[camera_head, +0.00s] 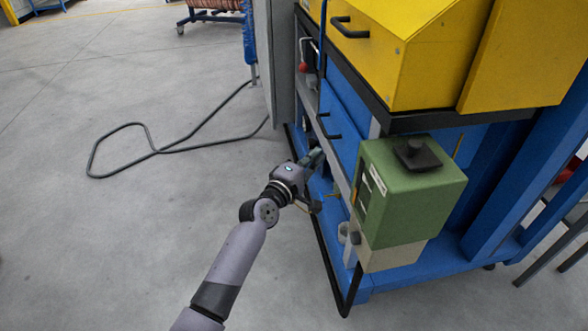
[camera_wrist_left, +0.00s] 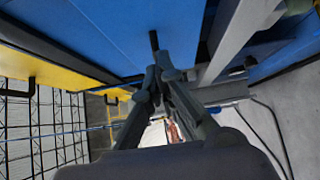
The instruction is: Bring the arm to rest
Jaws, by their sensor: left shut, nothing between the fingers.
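My left arm comes in from the bottom left in the head view. Its left gripper (camera_head: 316,158) reaches to the near side of the blue workbench (camera_head: 346,92), close to the grey rail and lower shelf. The left wrist view shows the fingers (camera_wrist_left: 160,75) brought together and empty, with blue panels just beyond them. I cannot tell whether the fingertips touch the bench. My right gripper is in neither view.
A green box (camera_head: 415,185) stands at the bench's near corner, right of my gripper. A yellow cabinet (camera_head: 420,50) with a black handle sits on top. A dark hose (camera_head: 150,152) lies on the floor. Open grey floor (camera_head: 110,240) is on the left.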

